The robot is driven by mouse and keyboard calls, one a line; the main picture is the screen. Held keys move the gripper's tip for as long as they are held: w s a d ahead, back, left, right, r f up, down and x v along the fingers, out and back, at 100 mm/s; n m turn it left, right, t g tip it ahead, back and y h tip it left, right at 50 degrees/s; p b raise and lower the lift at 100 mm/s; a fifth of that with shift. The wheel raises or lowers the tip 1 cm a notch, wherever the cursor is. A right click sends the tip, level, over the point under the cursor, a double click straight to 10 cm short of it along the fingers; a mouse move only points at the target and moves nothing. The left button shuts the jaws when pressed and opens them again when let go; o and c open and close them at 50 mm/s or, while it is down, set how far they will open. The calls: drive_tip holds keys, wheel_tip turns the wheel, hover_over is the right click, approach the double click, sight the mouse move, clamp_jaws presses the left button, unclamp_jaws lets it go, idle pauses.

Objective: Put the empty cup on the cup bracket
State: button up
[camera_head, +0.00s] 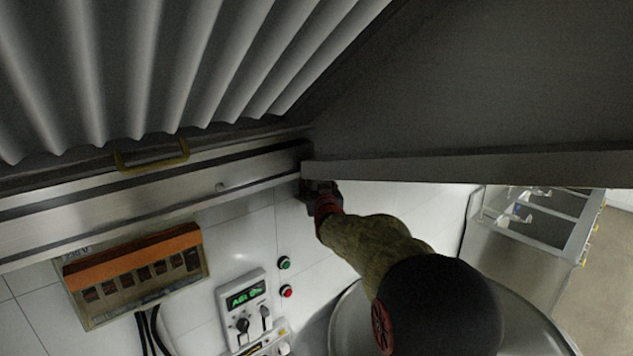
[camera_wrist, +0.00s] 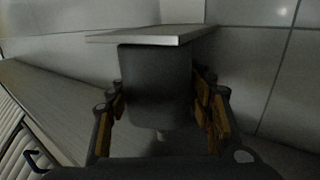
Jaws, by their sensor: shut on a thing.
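The cup (camera_wrist: 155,75) is a dark grey, box-like body in the middle of the wrist view, between the two fingers of my gripper (camera_wrist: 160,100). My gripper is shut on it. A flat light-grey plate (camera_wrist: 150,36) lies across the cup's upper end; I cannot tell whether it is part of the cup or the bracket. In the head view, my gripper (camera_head: 318,190) is at the corner under the metal beam, close to the tiled wall, and mostly hidden. The cup cannot be made out there. No cup bracket can be clearly identified in either view.
A long metal ledge (camera_head: 150,195) and a sloped metal panel (camera_head: 480,90) close in above my gripper. An orange-topped switch box (camera_head: 135,270), a control box (camera_head: 245,308) and green and red buttons (camera_head: 285,262) are on the wall. A sink unit (camera_head: 545,215) stands at right.

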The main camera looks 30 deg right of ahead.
drive_tip(key=shift+f, duration=0.15)
drive_tip(key=o, duration=1.1)
drive_tip(key=shift+o, duration=0.4)
drive_tip(key=shift+r, duration=0.25)
drive_tip(key=b+v, duration=0.3)
drive_tip(key=v, duration=0.9)
drive_tip(key=shift+f, duration=0.1)
